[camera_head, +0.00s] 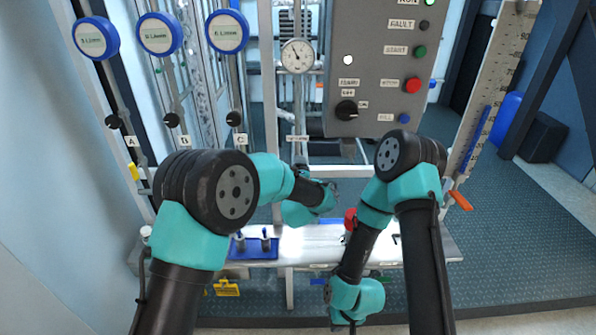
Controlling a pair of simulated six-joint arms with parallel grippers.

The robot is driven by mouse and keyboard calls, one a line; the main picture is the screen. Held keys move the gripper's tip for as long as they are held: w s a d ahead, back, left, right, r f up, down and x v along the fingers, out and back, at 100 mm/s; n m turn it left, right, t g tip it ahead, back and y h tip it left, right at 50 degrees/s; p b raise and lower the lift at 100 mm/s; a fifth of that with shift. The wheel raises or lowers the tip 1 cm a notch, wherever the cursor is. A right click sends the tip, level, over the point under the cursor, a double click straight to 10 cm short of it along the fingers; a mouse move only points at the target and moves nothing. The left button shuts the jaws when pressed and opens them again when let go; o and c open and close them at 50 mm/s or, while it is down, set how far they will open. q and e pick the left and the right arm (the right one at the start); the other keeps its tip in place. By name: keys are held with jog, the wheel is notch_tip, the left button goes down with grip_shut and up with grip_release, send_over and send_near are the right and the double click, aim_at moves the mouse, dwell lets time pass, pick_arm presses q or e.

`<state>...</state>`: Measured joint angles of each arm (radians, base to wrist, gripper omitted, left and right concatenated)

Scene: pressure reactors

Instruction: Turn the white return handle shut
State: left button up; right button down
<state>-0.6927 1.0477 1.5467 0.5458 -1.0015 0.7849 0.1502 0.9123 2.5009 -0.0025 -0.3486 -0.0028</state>
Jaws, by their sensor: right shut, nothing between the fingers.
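I cannot make out the white return handle for certain. A small white knob (146,232) shows at the left end of the bench, but I cannot tell whether it is that handle. My right arm bends down in front of the bench, and my right gripper (352,323) is shut and empty low in the picture, largely hidden by its teal wrist. My left arm reaches to the middle of the frame.
A grey control panel (375,60) with buttons stands at the top. Three blue-rimmed caps (160,34) and a pressure gauge (298,55) are at the upper left and middle. An orange lever (460,200) is at right. Open floor lies at right.

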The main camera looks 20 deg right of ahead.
pick_arm(q)
jog(key=m, duration=1.6)
dwell(0.4)
jog(key=o, duration=0.9)
jog(key=shift+o, duration=0.2)
jog(key=shift+s, duration=0.1)
